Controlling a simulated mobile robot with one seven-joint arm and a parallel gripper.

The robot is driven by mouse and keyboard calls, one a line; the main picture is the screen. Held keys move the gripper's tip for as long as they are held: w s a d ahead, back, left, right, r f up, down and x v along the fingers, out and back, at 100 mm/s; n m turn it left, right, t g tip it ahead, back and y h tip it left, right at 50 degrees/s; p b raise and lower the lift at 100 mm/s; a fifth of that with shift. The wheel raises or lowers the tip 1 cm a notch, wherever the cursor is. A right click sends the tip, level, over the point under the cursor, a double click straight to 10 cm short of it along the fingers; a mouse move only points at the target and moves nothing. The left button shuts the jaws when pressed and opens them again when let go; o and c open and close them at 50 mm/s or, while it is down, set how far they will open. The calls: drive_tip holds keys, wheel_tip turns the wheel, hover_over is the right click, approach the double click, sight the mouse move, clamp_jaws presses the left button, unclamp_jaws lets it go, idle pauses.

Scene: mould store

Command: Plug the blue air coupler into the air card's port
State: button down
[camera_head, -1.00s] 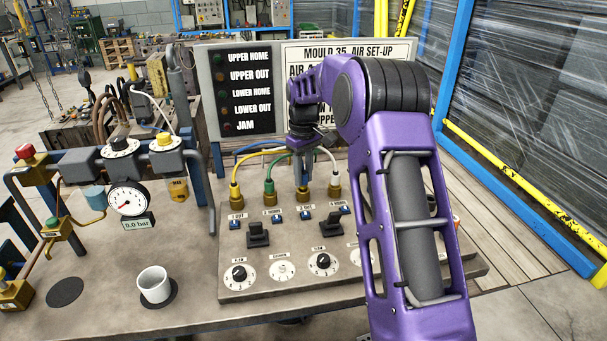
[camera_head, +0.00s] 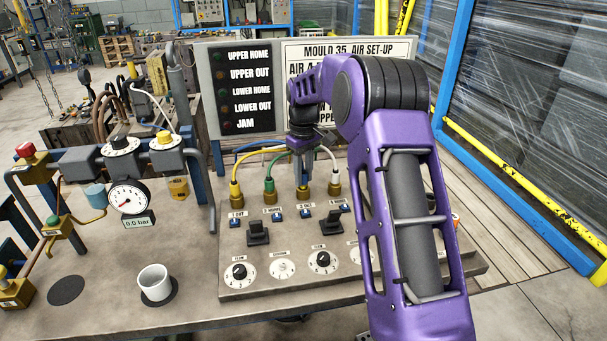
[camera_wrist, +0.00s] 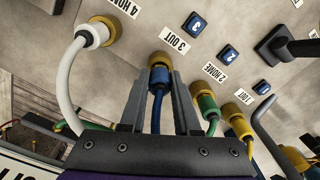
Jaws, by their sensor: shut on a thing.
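The blue air coupler (camera_wrist: 158,76) with its blue hose is between the fingers of my gripper (camera_wrist: 159,84) in the wrist view. The gripper is shut on it. The coupler's end meets the brass port (camera_wrist: 161,59) beside the "3 OUT" label; how deep it sits I cannot tell. In the head view my gripper (camera_head: 303,168) points down at that port (camera_head: 303,193). The air card (camera_head: 350,52) reads "MOULD 35 AIR SET-UP", but my arm hides most of its lines.
A white coupler (camera_wrist: 92,34) sits at "4 HOME", close to my gripper. Green (camera_wrist: 205,102) and yellow (camera_wrist: 231,110) couplers sit on the other side. Black levers (camera_head: 257,231) and dials stand in front. The gauge (camera_head: 127,196) shows 0.0 bar. A white mug (camera_head: 155,283) stands front left.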

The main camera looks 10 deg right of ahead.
drive_tip(key=shift+f, duration=0.4)
idle(0.3)
drive_tip(key=shift+c, duration=0.8)
unclamp_jaws()
drive_tip(key=shift+r, duration=0.15)
drive_tip(key=shift+r+p, duration=2.15)
drive_tip(key=shift+r, duration=1.5)
